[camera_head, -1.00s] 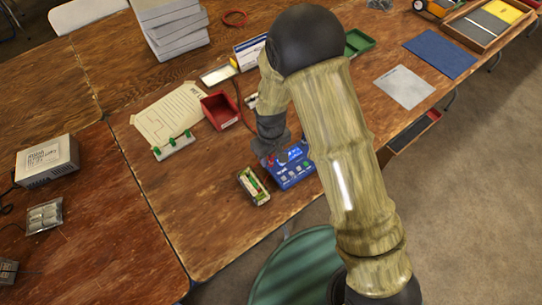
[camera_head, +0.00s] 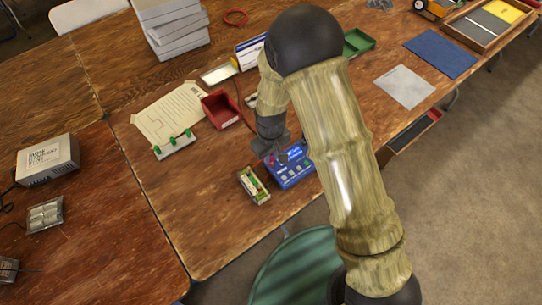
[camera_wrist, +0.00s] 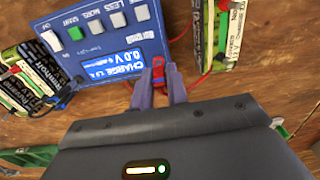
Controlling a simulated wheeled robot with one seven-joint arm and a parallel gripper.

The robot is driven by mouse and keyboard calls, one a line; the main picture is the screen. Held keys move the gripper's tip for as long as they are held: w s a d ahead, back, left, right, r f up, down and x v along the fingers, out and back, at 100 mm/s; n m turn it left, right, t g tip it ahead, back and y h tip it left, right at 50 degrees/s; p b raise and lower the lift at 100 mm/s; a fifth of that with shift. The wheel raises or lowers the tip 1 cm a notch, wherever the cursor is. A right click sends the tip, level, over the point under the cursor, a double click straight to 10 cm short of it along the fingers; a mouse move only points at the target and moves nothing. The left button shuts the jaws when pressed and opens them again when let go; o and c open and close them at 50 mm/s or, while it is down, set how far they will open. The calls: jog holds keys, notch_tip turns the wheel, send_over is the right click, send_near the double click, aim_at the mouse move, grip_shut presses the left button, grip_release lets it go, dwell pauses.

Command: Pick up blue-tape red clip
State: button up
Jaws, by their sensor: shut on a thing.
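My gripper (camera_wrist: 161,88) is shut on the red clip (camera_wrist: 158,66) in the wrist view. The clip sits between the fingertips, with a bit of blue on it, and its lower part is hidden by the fingers. It is just beside the lower right edge of the blue charger (camera_wrist: 118,45), whose lit screen and row of buttons show. In the head view, my gripper (camera_head: 270,150) is over the table at the upper left of the charger (camera_head: 291,168). The clip is too small to make out there.
A battery pack (camera_head: 254,186) lies left of the charger. Another pack (camera_wrist: 217,32) with red wire is right of the clip in the wrist view. The table's front left is clear.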

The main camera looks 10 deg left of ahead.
jog(key=shift+w+r, duration=0.1)
jog(key=shift+r, duration=0.4)
notch_tip(320, 180, up, 9)
jog(key=shift+d+r+b, duration=0.1)
jog(key=shift+b, duration=0.2)
jog(key=shift+d, duration=0.1)
jog(key=w+d+p, duration=0.1)
jog(key=w+d, duration=0.5)
jog(key=d, duration=0.2)
jog(key=w+d+f+p, duration=0.1)
jog(key=w+d+p, duration=0.1)
jog(key=w+d, duration=0.4)
jog(key=d, duration=0.3)
jog(key=shift+w+d+f, duration=0.2)
jog(key=shift+w+f, duration=0.05)
jog(key=shift+w, duration=0.05)
jog(key=shift+f, duration=0.15)
